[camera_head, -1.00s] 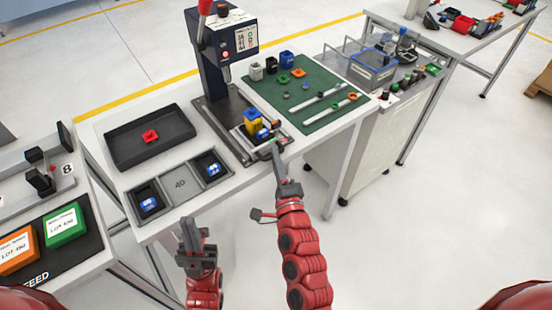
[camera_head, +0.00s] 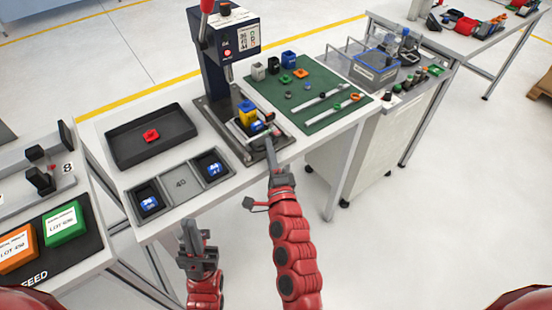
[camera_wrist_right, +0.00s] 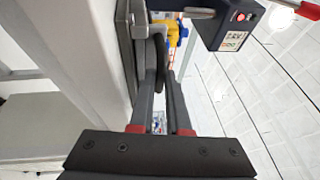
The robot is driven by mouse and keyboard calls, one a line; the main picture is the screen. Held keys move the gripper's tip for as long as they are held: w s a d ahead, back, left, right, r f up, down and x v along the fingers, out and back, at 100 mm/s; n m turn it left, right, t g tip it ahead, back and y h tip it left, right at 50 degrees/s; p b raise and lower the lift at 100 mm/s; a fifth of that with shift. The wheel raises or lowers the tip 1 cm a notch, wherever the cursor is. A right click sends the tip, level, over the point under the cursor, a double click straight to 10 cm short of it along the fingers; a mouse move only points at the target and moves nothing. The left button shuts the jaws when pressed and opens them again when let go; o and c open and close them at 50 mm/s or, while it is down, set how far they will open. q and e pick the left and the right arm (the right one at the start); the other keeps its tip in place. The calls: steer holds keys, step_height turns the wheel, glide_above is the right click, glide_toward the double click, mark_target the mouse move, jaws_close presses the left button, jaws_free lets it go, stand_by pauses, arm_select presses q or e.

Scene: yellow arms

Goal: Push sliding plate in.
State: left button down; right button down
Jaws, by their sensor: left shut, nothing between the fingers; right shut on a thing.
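The sliding plate (camera_head: 279,131) is a light metal frame on the dark base of the press (camera_head: 222,65). It carries a yellow block (camera_head: 246,113) and a blue part (camera_head: 257,127). My right gripper (camera_head: 270,145) is shut at the plate's front edge, on its handle. The fingers (camera_wrist_right: 160,62) hide much of the contact, and a dark bar shows beside their tips in the right wrist view. The yellow block (camera_wrist_right: 173,33) shows beyond them there. My left gripper (camera_head: 191,232) is shut and empty, low in front of the table, away from the plate.
A black tray (camera_head: 118,159) with a red part stands left of the press. A grey bin (camera_head: 181,185) with blue parts lies at the front edge. A green mat (camera_head: 318,101) with small parts is on the right. The floor in front is clear.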

steer(key=shift+w+a, duration=0.25)
steer(key=shift+w, duration=0.05)
steer(key=shift+s, duration=0.1)
steer(key=c, duration=0.9)
jaws_free()
